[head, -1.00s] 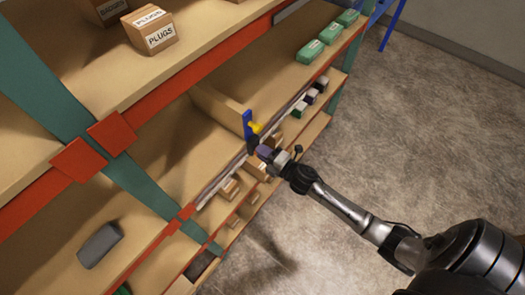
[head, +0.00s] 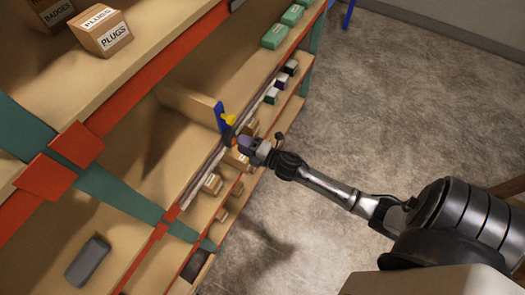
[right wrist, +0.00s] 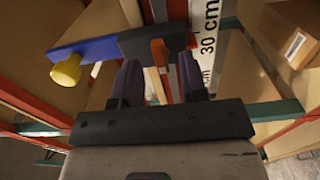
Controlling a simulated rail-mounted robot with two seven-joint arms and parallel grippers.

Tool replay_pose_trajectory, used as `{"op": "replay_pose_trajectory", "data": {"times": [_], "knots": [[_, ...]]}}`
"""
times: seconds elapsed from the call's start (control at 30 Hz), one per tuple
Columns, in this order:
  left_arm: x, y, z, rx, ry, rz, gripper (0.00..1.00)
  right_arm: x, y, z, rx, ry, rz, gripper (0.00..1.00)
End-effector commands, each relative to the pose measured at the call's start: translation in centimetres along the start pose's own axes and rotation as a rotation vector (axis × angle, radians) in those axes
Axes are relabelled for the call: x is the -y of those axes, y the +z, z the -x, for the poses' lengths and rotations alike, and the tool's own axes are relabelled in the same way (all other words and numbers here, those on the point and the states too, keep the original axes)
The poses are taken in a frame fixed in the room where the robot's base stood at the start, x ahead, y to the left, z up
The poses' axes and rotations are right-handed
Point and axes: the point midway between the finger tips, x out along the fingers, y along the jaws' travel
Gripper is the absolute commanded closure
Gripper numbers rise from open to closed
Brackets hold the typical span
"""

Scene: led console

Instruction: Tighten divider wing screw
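The yellow wing screw (head: 229,118) sits on a blue bracket (head: 220,117) at the front end of the wooden divider (head: 188,103) on the middle shelf. My right gripper (head: 242,144) is just below and right of it at the shelf's front edge. In the right wrist view, the yellow screw (right wrist: 66,72) and blue bracket (right wrist: 88,50) lie left of the fingers. My right gripper (right wrist: 159,75) is open there, with a gap between its fingers. An orange pointer (right wrist: 160,54) on a dark block (right wrist: 150,42) shows at that gap; contact is unclear. My left gripper is not in view.
A ruler strip marked 30 cm (right wrist: 208,35) runs along the shelf front. Cartons (head: 212,184) stand on the lower shelf, and a plugs box (head: 101,31) stands above. Green boxes (head: 275,36) lie farther along the middle shelf.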

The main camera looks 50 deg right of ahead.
Motion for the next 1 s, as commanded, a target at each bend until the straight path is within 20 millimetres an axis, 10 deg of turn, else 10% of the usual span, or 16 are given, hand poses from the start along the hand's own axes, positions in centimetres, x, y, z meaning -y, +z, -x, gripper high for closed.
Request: {"op": "replay_pose_trajectory", "data": {"times": [0.5, 1.0], "knots": [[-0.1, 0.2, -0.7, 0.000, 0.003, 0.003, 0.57, 0.1, -0.1, 9.7, 0.000, -0.002, -0.002, 0.61], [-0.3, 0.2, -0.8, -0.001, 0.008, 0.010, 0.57, -0.1, 0.0, 12.4, 0.000, 0.001, -0.001, 0.61]]}}
